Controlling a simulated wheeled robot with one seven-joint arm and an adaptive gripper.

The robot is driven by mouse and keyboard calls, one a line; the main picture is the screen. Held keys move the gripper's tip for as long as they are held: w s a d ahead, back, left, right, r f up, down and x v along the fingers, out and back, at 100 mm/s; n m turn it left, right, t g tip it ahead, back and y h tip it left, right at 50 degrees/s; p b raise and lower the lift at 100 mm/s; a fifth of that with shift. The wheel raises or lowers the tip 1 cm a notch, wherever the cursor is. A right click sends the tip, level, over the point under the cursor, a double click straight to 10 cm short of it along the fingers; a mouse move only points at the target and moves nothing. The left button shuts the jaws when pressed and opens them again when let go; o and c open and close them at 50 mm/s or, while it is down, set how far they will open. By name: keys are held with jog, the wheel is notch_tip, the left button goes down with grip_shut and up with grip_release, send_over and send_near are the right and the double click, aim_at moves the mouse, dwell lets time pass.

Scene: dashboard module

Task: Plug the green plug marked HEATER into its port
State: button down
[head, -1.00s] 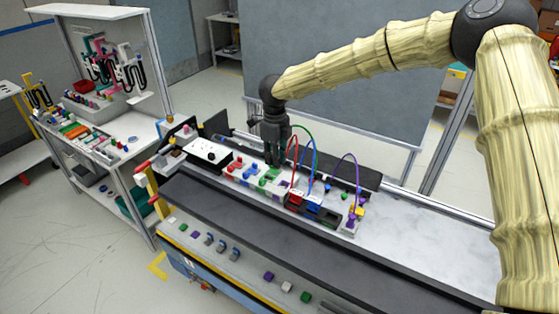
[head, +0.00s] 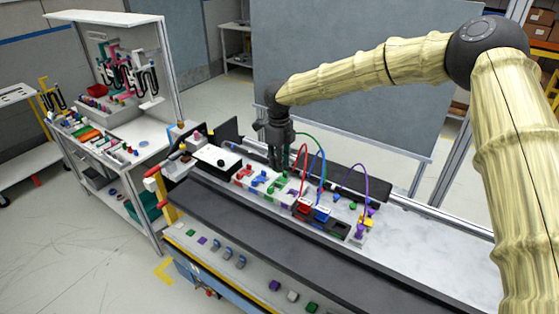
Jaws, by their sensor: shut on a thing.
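My gripper (head: 277,163) points down over the left-middle part of the white connector board in the head view. It is shut on the green plug (head: 285,156), which is mostly hidden between the fingers. A green cable (head: 312,138) arcs from it to the right and down. Below the fingers are small green pieces (head: 282,179) on the board, beside blue and red ones. I cannot tell whether the held plug touches the board. The HEATER marking is too small to read, and the plug's port cannot be made out.
A red plug (head: 303,207) and a blue plug (head: 321,214) with cables stand right of my gripper, beside a dark block (head: 340,229). A purple cable (head: 357,168) arches further right. A white box (head: 217,159) is at left. The right bench top (head: 430,240) is clear.

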jog(key=shift+f+b, duration=0.8)
jog(key=shift+f, duration=1.95)
jog(key=shift+p, duration=0.7)
jog(key=shift+f, duration=1.3)
dwell(0.4)
jog(key=shift+r, duration=0.2)
jog(key=shift+r, duration=0.65)
jog(key=shift+r, duration=0.1)
jog(key=shift+f, duration=0.3)
dwell(1.6)
